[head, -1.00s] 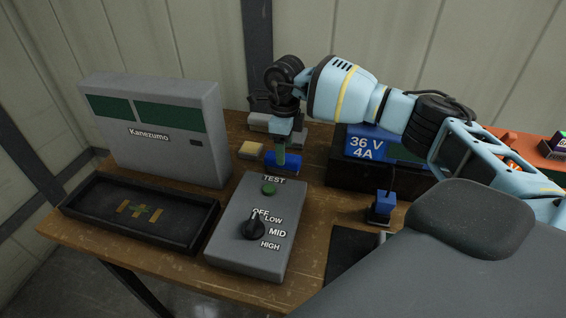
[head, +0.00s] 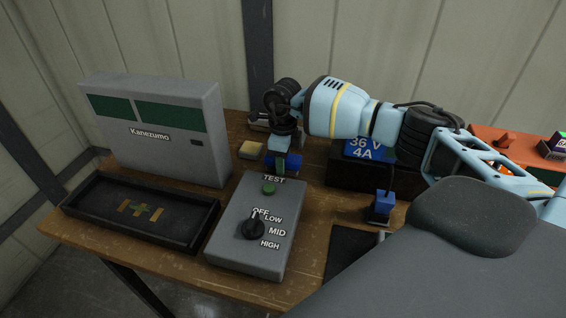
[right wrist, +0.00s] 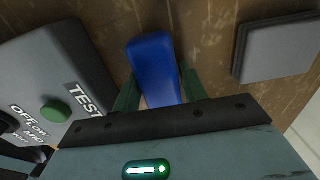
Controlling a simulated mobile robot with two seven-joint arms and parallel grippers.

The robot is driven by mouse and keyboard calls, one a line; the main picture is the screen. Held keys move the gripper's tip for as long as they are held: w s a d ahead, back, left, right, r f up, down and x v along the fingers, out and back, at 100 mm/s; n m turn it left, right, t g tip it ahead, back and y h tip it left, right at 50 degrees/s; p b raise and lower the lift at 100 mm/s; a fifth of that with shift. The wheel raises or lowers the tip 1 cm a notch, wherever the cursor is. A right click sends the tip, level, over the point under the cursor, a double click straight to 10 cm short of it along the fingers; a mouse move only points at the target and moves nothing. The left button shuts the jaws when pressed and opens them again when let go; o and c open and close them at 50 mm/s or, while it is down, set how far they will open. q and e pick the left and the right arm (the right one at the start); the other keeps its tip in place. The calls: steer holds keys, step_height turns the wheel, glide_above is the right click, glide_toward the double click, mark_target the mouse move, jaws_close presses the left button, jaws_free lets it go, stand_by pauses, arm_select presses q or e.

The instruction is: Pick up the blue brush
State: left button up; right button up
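The blue brush (head: 291,160) lies on the wooden bench just behind the grey control box, partly hidden by my right gripper. In the right wrist view, the blue brush (right wrist: 154,65) shows as a smooth blue body between the two green fingers. My right gripper (head: 279,163) points down over it. Its fingers (right wrist: 160,92) stand on either side of the brush, with a narrow gap visible at the left finger, so it looks open. My left gripper is not in view.
The control box (head: 250,225) with a green TEST button and knob stands close in front. A black tray (head: 85,202) and a grey Kanezumo unit (head: 160,115) are left. A pale block (head: 251,149) lies beside the brush. A dark battery box (head: 345,172) stands right.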

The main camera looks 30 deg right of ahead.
steer(key=c, duration=0.6)
step_height(320, 180, up, 10)
steer(key=shift+r, duration=0.1)
